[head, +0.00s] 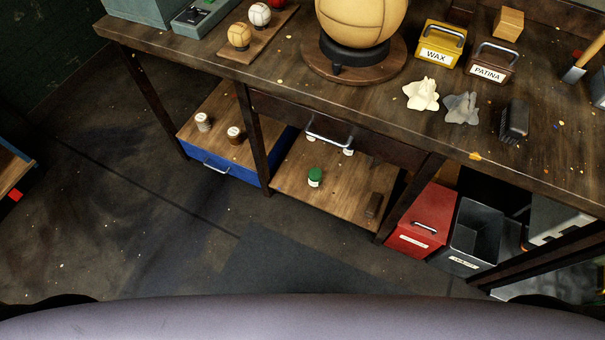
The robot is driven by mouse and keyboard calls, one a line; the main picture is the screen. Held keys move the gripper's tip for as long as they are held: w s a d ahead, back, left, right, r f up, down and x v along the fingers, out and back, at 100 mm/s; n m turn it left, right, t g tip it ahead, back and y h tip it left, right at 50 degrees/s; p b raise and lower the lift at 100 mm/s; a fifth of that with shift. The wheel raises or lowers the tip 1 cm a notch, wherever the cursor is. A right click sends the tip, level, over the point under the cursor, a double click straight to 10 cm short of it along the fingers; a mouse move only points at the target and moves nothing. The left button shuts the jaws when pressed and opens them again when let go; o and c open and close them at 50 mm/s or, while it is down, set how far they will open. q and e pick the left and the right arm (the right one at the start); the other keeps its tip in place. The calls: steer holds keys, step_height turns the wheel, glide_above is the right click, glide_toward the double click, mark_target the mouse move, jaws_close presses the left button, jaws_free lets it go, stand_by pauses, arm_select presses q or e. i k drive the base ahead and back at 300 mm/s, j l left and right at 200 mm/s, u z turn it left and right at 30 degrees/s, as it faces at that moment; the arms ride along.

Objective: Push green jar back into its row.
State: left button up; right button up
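The green jar (315,177), with a green lid and pale body, stands upright on the lower wooden shelf (290,190) under the drawer, near the middle of that shelf. Behind it, two pale jars (348,152) show only partly below the drawer front, which hides the rest. Neither of my grippers is in the head view.
A dark block (373,204) lies at the shelf's right front. The workbench top (290,95) and drawer handle (328,134) overhang the shelf. Bench legs frame it. A red box (420,222) and a dark bin (475,235) stand to the right. The floor in front is clear.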

mark_target(315, 174)
steer(key=i+j+z, duration=0.75)
steer(key=j+z, duration=0.15)
steer(key=j, duration=0.25)
